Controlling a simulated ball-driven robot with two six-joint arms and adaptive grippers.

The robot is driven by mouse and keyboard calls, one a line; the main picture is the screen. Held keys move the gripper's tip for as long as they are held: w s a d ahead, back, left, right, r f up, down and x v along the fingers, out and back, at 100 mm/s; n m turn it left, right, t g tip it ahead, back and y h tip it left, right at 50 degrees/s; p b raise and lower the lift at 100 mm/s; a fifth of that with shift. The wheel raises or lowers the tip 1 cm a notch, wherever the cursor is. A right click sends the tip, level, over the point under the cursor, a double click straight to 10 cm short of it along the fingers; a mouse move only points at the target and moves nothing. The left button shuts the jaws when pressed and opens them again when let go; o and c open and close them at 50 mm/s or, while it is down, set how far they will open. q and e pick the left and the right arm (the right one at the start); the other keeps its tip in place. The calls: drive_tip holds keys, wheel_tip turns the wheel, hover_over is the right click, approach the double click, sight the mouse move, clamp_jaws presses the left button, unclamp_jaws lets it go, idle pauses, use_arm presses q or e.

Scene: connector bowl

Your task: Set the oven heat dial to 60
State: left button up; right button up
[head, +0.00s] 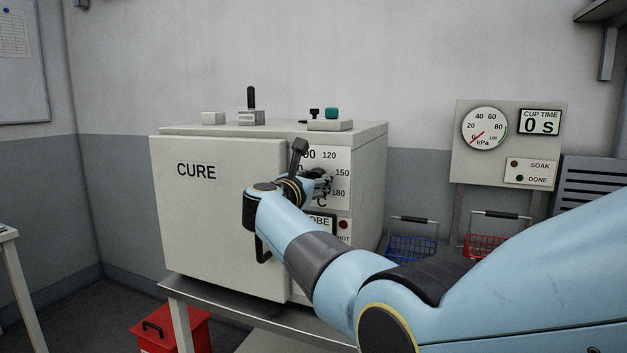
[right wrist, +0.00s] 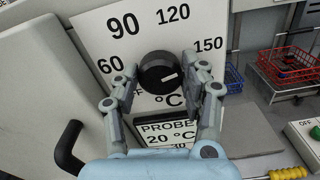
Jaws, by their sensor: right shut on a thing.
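The oven heat dial (right wrist: 157,72) is a round black knob on a white scale plate (right wrist: 101,23) marked 60, 90, 120 and 150 in the right wrist view. Its white mark points right and slightly up, toward the 150 side of the scale and away from 60. My right gripper (head: 320,182) is shut on the dial, with one finger at each side of it. In the head view my wrist and gripper hide the dial and the lower-left numbers. The oven (head: 222,240), marked CURE, has its door shut or nearly so. My left gripper is not in view.
The door's black handle (right wrist: 68,148) is close to the left of my right gripper. A PROBE display (right wrist: 165,133) below the dial reads 20 °C. Blue (head: 412,247) and red (head: 484,245) baskets stand to the right. A gauge panel (head: 508,145) stands behind them.

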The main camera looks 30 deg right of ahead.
drive_tip(key=n+p, duration=0.1)
drive_tip(key=n, duration=0.6)
drive_tip(key=n+p, duration=0.1)
drive_tip(key=n, duration=0.6)
drive_tip(key=shift+w+a, duration=0.15)
drive_tip(key=shift+f+n+p, duration=0.15)
drive_tip(key=shift+n+p, duration=0.7)
drive_tip(key=shift+n, duration=1.8)
drive_tip(key=shift+f+n+p, duration=0.15)
drive_tip(key=shift+n+p, duration=0.7)
drive_tip(key=shift+n, duration=1.75)
drive_tip(key=shift+f+n+p, duration=0.15)
drive_tip(key=shift+n+p, duration=0.7)
drive_tip(key=shift+n, duration=1.8)
